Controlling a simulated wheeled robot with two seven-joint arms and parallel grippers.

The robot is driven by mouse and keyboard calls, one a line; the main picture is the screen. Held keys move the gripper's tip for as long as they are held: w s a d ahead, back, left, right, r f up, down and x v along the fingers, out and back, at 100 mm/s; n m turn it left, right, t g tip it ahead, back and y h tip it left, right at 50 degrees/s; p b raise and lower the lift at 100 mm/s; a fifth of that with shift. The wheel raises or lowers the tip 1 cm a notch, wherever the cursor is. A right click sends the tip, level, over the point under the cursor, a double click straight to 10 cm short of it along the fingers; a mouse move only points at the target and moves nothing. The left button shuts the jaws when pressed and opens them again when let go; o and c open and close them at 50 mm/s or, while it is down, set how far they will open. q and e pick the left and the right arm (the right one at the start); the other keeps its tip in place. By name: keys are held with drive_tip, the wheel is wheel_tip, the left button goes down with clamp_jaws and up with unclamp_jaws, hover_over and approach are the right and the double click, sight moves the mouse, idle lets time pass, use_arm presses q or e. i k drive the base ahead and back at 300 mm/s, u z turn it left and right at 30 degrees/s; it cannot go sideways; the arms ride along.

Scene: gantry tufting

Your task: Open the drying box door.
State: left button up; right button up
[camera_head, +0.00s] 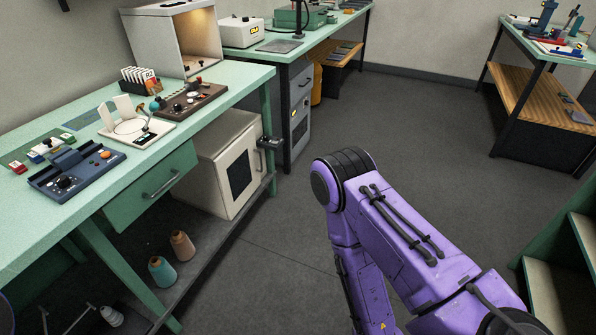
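A cream box (207,158), which looks like the drying box, stands on the low shelf under the green bench. Its door (241,195) faces right, has a dark window (239,177), and looks shut. A small dark fitting (269,142) shows near the door's upper right corner, by the bench leg; I cannot tell whether it belongs to the door. My purple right arm crosses the lower right, its bent joint to the right of the box and apart from it in the picture. Its gripper is out of view. My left gripper is also out of view.
The green bench (225,88) carries several devices above the box, and its drawer (150,188) is shut. Two yarn cones (182,246) stand on the low shelf. A grey cabinet (300,118) stands behind. The floor (290,225) right of the box is clear.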

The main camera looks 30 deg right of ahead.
sight(237, 169)
drive_tip(key=z, duration=0.8)
drive_tip(key=i, duration=1.45)
drive_tip(key=z, duration=0.85)
